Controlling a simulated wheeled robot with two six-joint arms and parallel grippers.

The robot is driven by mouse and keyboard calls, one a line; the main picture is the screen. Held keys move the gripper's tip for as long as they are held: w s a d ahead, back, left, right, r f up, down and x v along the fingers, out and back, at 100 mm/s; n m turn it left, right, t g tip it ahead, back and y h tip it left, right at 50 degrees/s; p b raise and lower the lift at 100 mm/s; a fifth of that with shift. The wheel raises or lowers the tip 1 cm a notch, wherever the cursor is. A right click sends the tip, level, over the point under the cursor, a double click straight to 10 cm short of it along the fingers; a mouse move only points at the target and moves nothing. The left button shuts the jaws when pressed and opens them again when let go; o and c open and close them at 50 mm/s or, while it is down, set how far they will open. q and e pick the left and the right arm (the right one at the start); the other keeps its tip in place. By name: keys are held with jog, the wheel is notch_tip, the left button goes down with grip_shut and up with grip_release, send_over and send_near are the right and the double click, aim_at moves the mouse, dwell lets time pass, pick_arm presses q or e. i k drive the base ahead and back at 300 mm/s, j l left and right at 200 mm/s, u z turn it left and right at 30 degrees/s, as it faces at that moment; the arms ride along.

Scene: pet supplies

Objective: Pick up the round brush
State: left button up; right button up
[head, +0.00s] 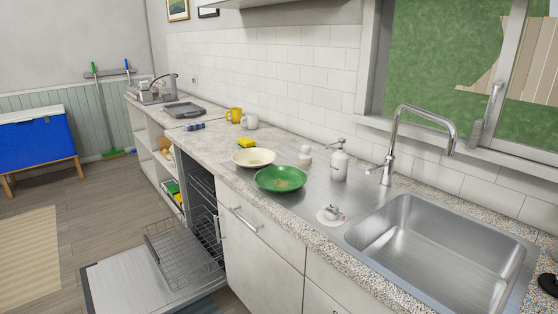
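A small white round object with a grey knob-like top (331,214) lies on the steel surface just left of the sink. It may be the round brush, but it is too small to be sure. Another small white rounded object (306,153) stands behind the green bowl, beside the soap dispenser; I cannot tell what it is. Neither of my grippers is in view.
The sink (445,250) and tall faucet (395,140) are at right. A soap dispenser (339,160), green bowl (281,178), cream bowl (254,158) and yellow sponge (233,142) stand on the counter. The dishwasher door (125,285) hangs open, its rack out.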

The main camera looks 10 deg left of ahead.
aim_at(306, 158)
jog(key=i+j, duration=0.5)
jog(key=i+j+z, duration=0.15)
jog(key=i+j, duration=0.3)
jog(key=j, duration=0.25)
